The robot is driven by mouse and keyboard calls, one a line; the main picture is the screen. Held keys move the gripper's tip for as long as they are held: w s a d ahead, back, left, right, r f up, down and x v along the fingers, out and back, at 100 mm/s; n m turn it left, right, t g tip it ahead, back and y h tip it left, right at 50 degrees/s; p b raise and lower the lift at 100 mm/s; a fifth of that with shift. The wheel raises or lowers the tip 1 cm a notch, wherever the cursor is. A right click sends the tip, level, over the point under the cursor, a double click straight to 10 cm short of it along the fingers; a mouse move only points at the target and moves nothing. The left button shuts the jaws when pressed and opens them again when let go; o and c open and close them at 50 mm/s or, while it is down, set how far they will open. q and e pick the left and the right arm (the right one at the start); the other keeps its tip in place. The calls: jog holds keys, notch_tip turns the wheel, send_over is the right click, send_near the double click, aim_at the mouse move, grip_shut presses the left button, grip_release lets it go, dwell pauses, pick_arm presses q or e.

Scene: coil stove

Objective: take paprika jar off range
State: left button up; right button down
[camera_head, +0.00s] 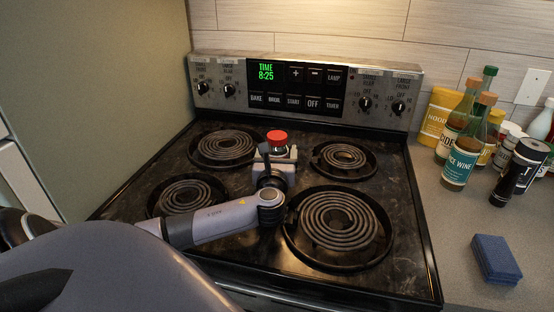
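The paprika jar (277,137) has a red lid and a clear body. It is upright over the middle of the stove top, between the two back burners. My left gripper (276,153) reaches it from the front, with one finger on each side of the jar. The fingers hide most of the lower body. I cannot tell whether they touch the jar or whether its base rests on the stove. My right gripper is not in view.
The black coil range (290,267) has a control panel (313,88) at its back. On the right counter (453,215) stand several bottles, including a teal-labelled wine bottle (460,165), and a black jar (519,168). A blue sponge (496,259) lies nearer, with clear counter around it.

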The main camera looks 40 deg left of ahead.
pick_arm(q)
jog(key=c, duration=0.9)
jog(key=shift+o, duration=0.2)
jog(key=shift+r, duration=0.1)
